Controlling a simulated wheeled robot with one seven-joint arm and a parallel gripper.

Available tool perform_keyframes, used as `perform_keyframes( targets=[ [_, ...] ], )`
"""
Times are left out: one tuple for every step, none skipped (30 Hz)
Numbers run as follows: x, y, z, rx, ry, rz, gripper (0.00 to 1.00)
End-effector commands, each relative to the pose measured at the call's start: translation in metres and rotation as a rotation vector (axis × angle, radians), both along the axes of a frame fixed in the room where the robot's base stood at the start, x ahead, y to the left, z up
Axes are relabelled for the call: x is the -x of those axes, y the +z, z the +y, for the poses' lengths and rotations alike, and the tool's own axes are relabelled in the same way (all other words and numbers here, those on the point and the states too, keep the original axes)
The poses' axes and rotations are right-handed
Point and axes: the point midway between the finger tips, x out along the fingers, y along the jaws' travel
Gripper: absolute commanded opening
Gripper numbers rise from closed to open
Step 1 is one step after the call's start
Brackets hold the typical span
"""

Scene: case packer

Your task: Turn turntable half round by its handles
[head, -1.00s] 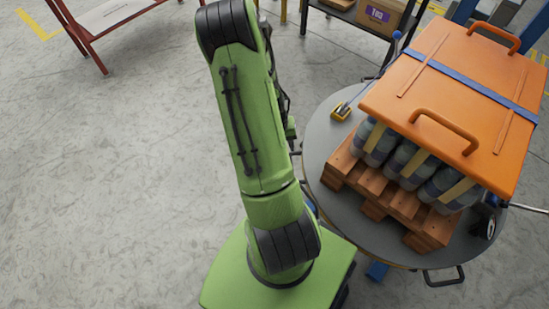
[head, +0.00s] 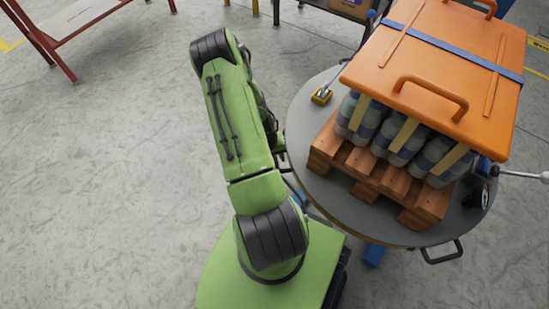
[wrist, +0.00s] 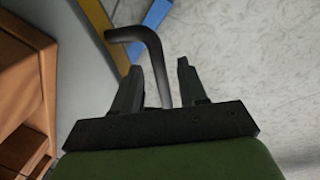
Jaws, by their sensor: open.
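The turntable (head: 300,130) is a round grey disc at the right of the head view. It carries a wooden pallet (head: 372,182) with bound blue-grey containers (head: 405,140) under an orange lid (head: 440,55). One dark, looped turntable handle (head: 441,254) sticks out at the near rim. In the wrist view, a dark bent handle bar (wrist: 155,65) runs between the two fingers of my gripper (wrist: 157,75). My gripper is open, with visible space beside the bar on the right; I cannot tell whether the left finger touches it. My arm hides the gripper in the head view.
A metal lever with a white knob (head: 520,175) juts out at the right. A red-framed table (head: 75,25) stands at the upper left. The floor left of my arm is clear.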

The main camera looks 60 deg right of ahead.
Motion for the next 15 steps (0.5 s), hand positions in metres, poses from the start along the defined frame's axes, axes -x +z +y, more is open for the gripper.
perform_keyframes(
  targets=[
    [-0.0001, 0.0005, -0.0001, 0.0, 0.0, 0.0, 0.42],
    [-0.0001, 0.0007, -0.0001, 0.0, 0.0, 0.0, 0.42],
    [-0.0001, 0.0009, 0.0, 0.0, 0.0, 0.0, 0.42],
    [-0.0001, 0.0009, 0.0, 0.0, 0.0, 0.0, 0.42],
    [-0.0001, 0.001, 0.0, 0.0, 0.0, 0.0, 0.39],
    [-0.0001, 0.001, 0.0, 0.0, 0.0, 0.0, 0.33],
    [-0.0001, 0.001, 0.0001, 0.0, 0.0, 0.0, 0.28],
    [-0.0001, 0.0011, 0.0001, 0.0, 0.0, 0.0, 0.24],
    [-0.0001, 0.0011, 0.0001, 0.0, 0.0, 0.0, 0.18],
    [-0.0001, 0.0011, 0.0001, 0.0, 0.0, 0.0, 0.13],
    [-0.0001, 0.0011, 0.0001, 0.0, 0.0, 0.0, 0.08],
    [-0.0001, 0.0012, 0.0001, 0.0, 0.0, 0.0, 0.02],
    [-0.0001, 0.0012, 0.0001, 0.0, 0.0, 0.0, 0.0],
    [-0.0001, 0.0012, 0.0001, 0.0, 0.0, 0.0, 0.0],
    [-0.0001, 0.0012, 0.0001, 0.0, 0.0, 0.0, 0.0]
  ],
)
